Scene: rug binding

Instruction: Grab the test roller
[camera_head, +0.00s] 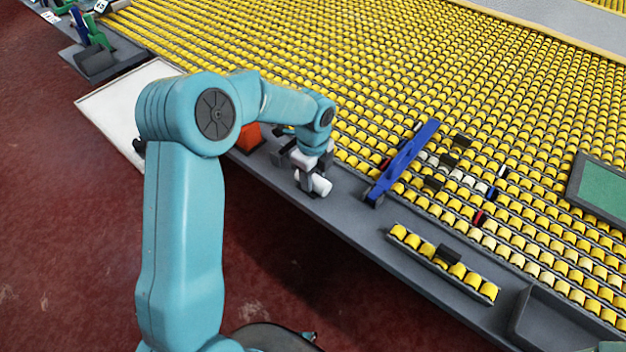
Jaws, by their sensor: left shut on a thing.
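My left gripper (308,178) is low over the grey front ledge of the table, near its edge. It is shut on a small white roller (321,185), which looks like the test roller. The roller lies tilted at the fingertips; whether it touches the ledge is hard to tell. The fingers and wrist hide part of it. My right gripper is not in view.
An orange block (249,137) stands left of the gripper. A blue bar-shaped tool (405,160) lies to the right. A rail of yellow rollers (443,263) and a grey tray (562,322) sit further right. Yellow roller rows (400,60) fill the table behind.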

